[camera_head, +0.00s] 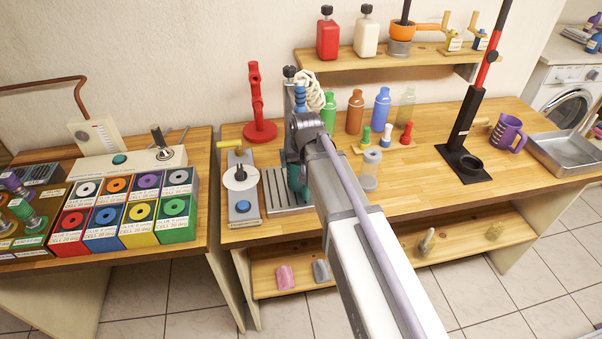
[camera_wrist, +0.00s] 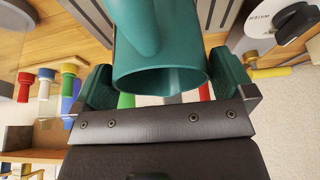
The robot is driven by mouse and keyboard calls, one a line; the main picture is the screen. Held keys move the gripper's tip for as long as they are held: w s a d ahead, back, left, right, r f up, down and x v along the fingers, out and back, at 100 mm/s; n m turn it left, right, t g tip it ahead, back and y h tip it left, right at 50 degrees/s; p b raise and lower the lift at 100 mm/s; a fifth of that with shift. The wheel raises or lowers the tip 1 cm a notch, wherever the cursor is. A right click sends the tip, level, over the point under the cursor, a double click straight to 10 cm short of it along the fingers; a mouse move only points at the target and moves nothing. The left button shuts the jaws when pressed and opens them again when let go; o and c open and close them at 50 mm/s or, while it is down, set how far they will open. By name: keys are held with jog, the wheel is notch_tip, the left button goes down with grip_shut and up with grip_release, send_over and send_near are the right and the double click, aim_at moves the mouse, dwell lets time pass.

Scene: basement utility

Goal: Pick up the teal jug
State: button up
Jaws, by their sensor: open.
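The teal jug (camera_wrist: 158,40) fills the top middle of the wrist view, with its round open mouth towards my wrist. My gripper (camera_wrist: 164,72) is open, with one dark green finger on each side of the jug's rim and a gap visible at the sides. In the head view a teal part of the jug (camera_head: 293,177) shows at the slatted metal drip tray (camera_head: 282,200). My arm hides most of it there, and its base is hidden.
Colored bottles (camera_head: 355,112) stand behind, and a red stand (camera_head: 257,110) is at the left. A white dial device (camera_head: 241,178) is left of the tray. The bench front at the right is clear.

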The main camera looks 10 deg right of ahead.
jog(key=x, duration=0.2)
jog(key=shift+f, duration=0.35)
jog(key=shift+w, duration=0.15)
jog(key=shift+r, duration=0.2)
jog(key=shift+c, duration=0.4)
jog(key=c, duration=0.9)
jog(key=shift+s+r+p, duration=0.4)
jog(key=shift+s, duration=0.05)
jog(key=shift+c, duration=0.2)
jog(key=s+r+p, duration=0.7)
jog(key=s, duration=0.6)
jog(key=shift+s+a, duration=0.2)
jog(key=shift+a, duration=0.05)
